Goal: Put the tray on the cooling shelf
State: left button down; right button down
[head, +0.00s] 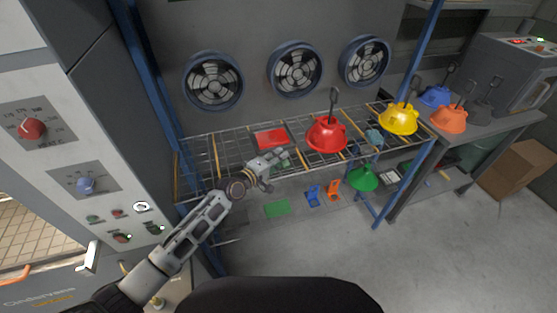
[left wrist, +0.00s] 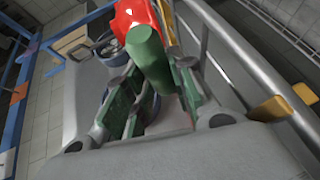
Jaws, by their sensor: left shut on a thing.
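My left gripper (head: 267,170) is at the front left of the wire shelf (head: 225,150), its fingers pointing right. In the left wrist view the fingers (left wrist: 145,100) are shut on a green rounded bar (left wrist: 150,55). I cannot tell what the bar belongs to; a little green shows beside the fingers in the head view. A flat red tray-like piece (head: 271,137) lies at the shelf's left part, just behind the gripper. Whether it is joined to the green bar is hidden. My right gripper is not in view.
A red hood (head: 326,135) and a yellow hood (head: 399,119) stand at shelf height to the right. A green hood (head: 363,178) is lower. Blue posts (head: 419,60) frame the shelf. A control panel (head: 80,170) stands left. The right foreground floor is clear.

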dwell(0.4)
pick_arm(q)
jog(key=c, duration=1.5)
grip_release()
jog(key=shift+f, duration=0.15)
jog(key=shift+v, duration=6)
jog(key=shift+s, duration=0.15)
